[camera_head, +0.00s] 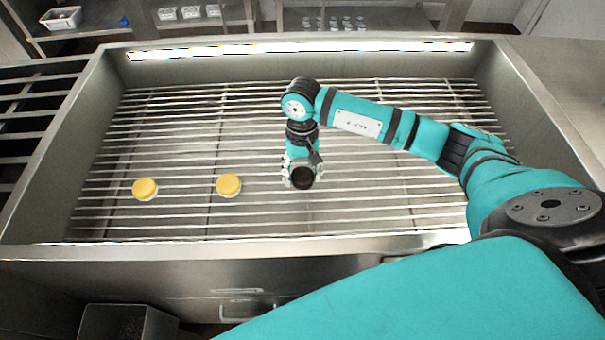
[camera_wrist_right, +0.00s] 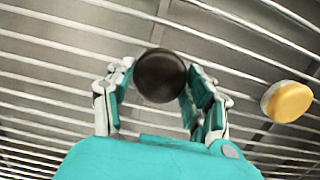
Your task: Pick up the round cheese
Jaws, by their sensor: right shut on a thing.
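My right gripper (camera_head: 302,175) is over the wire rack, its fingers pointing down. It is shut on a dark round thing (camera_head: 303,178), which also shows between the two fingers in the right wrist view (camera_wrist_right: 160,75). I cannot tell for sure whether this dark thing is a cheese. Two yellow round pieces, cheese-like, lie flat on the rack to the left of the gripper: the near one (camera_head: 229,185) and the far-left one (camera_head: 145,188). One yellow piece with a pale side (camera_wrist_right: 288,101) shows at the right of the wrist view. My left gripper is out of view.
The slatted metal rack (camera_head: 400,210) lies inside a steel basin with raised walls (camera_head: 535,120). The rack is bare to the right of the gripper. Shelves with a white bin (camera_head: 62,18) and jars stand behind. A grey bin (camera_head: 125,322) is below the front.

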